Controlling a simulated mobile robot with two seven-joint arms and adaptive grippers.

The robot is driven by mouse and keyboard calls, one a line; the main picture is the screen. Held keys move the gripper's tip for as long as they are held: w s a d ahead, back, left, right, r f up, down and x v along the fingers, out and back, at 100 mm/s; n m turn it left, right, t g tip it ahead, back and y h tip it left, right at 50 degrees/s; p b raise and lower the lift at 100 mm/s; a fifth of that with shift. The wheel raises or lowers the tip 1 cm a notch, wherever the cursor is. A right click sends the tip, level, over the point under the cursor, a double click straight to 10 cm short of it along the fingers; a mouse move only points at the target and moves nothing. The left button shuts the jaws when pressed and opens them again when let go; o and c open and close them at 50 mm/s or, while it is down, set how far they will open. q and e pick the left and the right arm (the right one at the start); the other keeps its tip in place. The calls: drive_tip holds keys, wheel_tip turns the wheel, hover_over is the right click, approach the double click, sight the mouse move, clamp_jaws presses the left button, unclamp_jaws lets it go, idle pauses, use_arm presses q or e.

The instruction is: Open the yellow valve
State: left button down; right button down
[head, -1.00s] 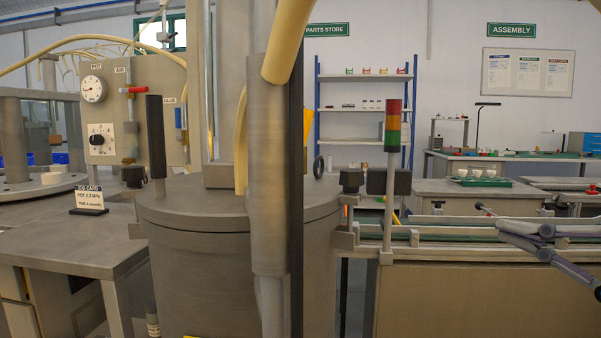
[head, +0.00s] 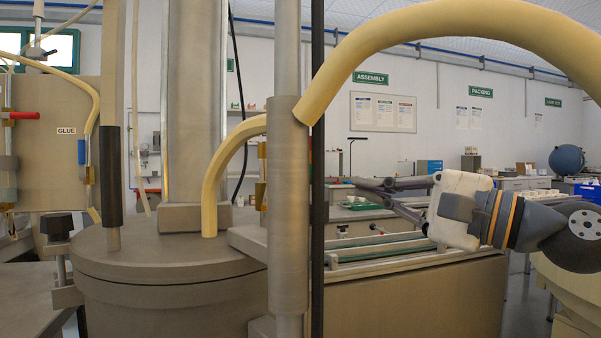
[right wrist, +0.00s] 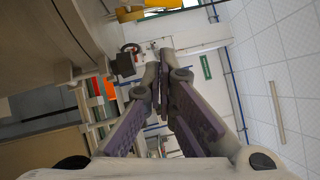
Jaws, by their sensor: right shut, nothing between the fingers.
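No yellow valve can be made out for certain. A yellow piece (right wrist: 130,14) shows at the top edge of the right wrist view, partly cut off; I cannot tell if it is the valve's handle. In the head view a small brass-coloured fitting (head: 262,195) is mostly hidden behind the grey vertical pipe (head: 288,210). My right gripper (head: 366,187) is shut and empty, pointing left above the conveyor, right of the pipe and apart from it. Its fingers meet in the right wrist view (right wrist: 162,75). My left gripper is not in view.
A large grey lidded tank (head: 160,262) stands at left. A thick cream hose (head: 430,32) arches over my right arm. The panel at left carries a red lever (head: 22,115) and a blue-handled glue valve (head: 82,152). A conveyor (head: 385,250) runs behind the pipe.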

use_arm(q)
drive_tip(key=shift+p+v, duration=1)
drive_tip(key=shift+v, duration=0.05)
use_arm(e)
drive_tip(key=w+a+r, duration=0.2)
drive_tip(key=w+a, duration=0.1)
drive_tip(key=a, duration=0.6)
drive_tip(key=shift+w, duration=0.35)
drive_tip(key=shift+a, duration=0.15)
